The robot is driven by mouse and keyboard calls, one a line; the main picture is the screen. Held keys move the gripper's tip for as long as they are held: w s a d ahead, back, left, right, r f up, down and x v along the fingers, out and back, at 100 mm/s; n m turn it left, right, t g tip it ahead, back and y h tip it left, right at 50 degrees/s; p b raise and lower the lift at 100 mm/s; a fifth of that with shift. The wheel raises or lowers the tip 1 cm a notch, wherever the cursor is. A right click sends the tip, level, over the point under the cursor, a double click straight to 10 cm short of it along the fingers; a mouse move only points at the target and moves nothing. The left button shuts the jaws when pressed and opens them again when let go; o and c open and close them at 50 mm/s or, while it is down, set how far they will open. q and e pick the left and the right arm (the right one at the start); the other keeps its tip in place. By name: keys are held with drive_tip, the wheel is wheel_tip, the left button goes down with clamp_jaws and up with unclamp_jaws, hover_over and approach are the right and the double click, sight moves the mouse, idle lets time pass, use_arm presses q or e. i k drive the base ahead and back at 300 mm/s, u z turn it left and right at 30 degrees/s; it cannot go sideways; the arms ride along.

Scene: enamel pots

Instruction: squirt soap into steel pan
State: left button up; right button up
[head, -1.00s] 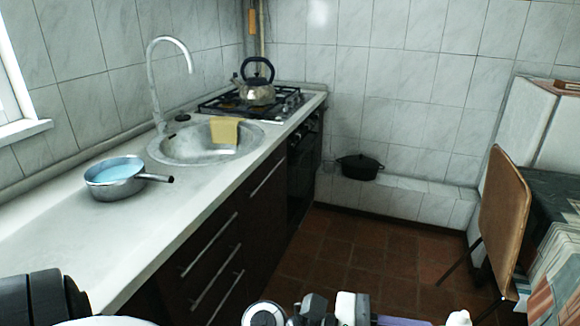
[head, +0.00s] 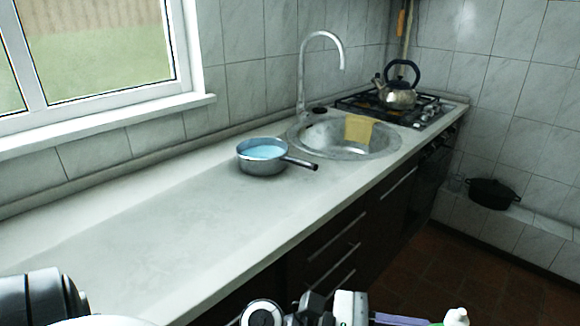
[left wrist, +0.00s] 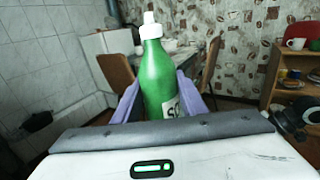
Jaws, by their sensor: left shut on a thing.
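The steel pan (head: 262,167) stands upright on the counter, left of the sink, its dark-tipped handle pointing right. Its inside looks light blue. In the left wrist view, a green soap bottle (left wrist: 160,75) with a white pump cap stands upright between the purple fingers of my left gripper (left wrist: 160,90), which is shut on it. In the head view, only part of my left gripper (head: 405,320) and the bottle's white cap (head: 457,316) show at the bottom edge, well in front of the counter and apart from the pan. My right gripper is not in view.
The counter (head: 150,245) is clear left of the pan. The sink (head: 345,150) has a tall faucet (head: 301,75) and a yellow cloth (head: 358,130). A kettle (head: 397,98) sits on the stove behind. A black pot (head: 493,195) rests on a low ledge at right.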

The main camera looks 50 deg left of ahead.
sight(259, 156)
drive_tip(key=u, duration=0.8)
drive_tip(key=i, duration=0.25)
